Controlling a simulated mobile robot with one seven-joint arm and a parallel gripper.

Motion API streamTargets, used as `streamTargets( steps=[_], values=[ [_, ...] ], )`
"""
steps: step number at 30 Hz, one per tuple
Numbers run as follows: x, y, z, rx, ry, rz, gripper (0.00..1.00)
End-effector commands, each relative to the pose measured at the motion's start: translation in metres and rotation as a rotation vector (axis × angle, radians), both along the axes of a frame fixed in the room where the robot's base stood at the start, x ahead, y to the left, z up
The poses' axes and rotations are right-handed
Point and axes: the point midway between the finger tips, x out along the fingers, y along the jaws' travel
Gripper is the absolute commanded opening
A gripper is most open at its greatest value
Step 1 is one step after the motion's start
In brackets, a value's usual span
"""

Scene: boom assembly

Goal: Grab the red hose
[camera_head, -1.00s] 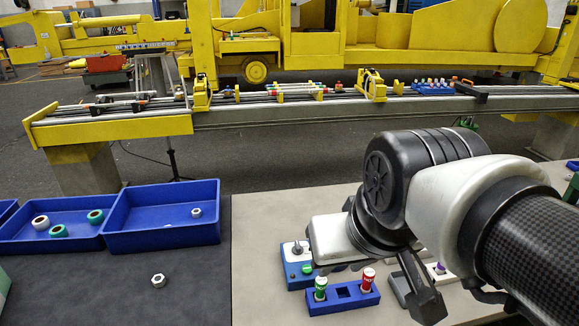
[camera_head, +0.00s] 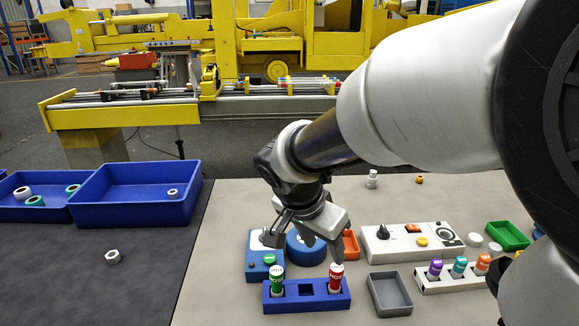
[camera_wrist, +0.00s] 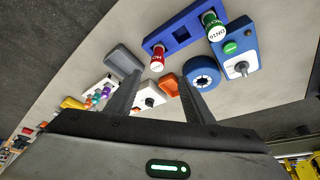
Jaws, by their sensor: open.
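The red hose (camera_head: 337,279) is a short red cylinder with a white top and white lettering. It stands upright in the right slot of a blue holder (camera_head: 305,303). A similar green cylinder (camera_head: 277,281) stands in the left slot; the middle slot is empty. My gripper (camera_head: 305,248) is open and empty, above and just behind the holder. In the wrist view, the red hose (camera_wrist: 157,55) shows beyond the fingertips (camera_wrist: 163,84), roughly between them and apart from both.
A blue button box (camera_head: 264,272) and a blue round part (camera_head: 304,251) stand close behind the holder. A grey tray (camera_head: 404,298) lies to its right, with a white control box (camera_head: 405,252) and a white holder of coloured cylinders (camera_head: 430,284) beyond.

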Motion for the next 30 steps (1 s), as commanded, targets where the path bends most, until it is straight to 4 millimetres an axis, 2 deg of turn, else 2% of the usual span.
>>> streamTargets(
  steps=[3, 10, 20, 27, 30],
  values=[
    [0.006, -0.009, -0.028, -0.002, 0.007, -0.001, 0.48],
    [0.020, -0.023, -0.070, 0.000, 0.005, -0.002, 0.48],
    [0.027, -0.031, -0.096, -0.001, 0.003, -0.001, 0.48],
    [0.034, -0.042, -0.129, 0.000, 0.004, 0.000, 0.48],
    [0.037, -0.045, -0.136, 0.000, 0.003, -0.001, 0.48]
  ],
)
